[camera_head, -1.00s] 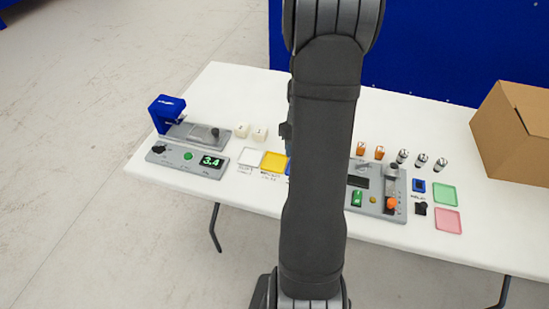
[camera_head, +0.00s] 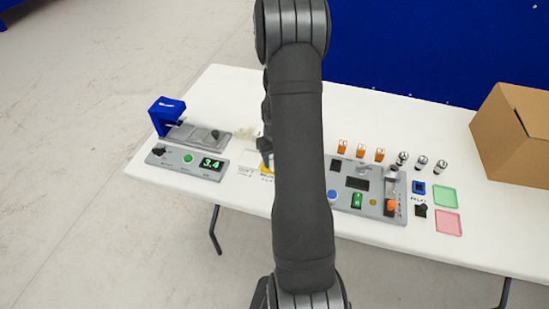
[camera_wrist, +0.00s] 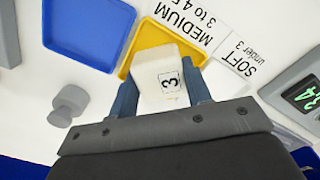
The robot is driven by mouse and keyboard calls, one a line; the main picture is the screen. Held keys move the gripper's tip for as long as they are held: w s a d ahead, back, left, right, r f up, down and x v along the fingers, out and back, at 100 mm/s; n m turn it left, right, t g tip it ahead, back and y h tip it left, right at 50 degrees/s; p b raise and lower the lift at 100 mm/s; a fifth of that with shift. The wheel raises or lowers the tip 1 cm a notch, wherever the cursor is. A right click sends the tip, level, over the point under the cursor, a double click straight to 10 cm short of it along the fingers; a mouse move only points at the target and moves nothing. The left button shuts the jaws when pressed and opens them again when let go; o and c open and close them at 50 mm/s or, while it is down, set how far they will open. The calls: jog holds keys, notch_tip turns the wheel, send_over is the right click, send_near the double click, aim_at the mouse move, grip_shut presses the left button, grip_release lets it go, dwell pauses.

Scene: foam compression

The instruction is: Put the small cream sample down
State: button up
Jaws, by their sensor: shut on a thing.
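The small cream sample (camera_wrist: 168,78), a block marked 3, sits between the fingers of my gripper (camera_wrist: 163,95) in the wrist view. My gripper is shut on it. The sample is over the yellow tray (camera_wrist: 146,37), overlapping its near side; I cannot tell whether it touches the tray. In the head view my arm covers most of the yellow tray (camera_head: 267,170), and the held sample cannot be made out.
A grey tester (camera_head: 185,160) reads 3.4 at the left. A control panel (camera_head: 367,185), orange and metal pieces, and a cardboard box (camera_head: 515,130) stand to the right.

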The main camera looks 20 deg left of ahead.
jog(key=shift+f, duration=0.1)
jog(key=o, duration=0.7)
jog(key=shift+o, duration=0.2)
notch_tip(320, 180, up, 12)
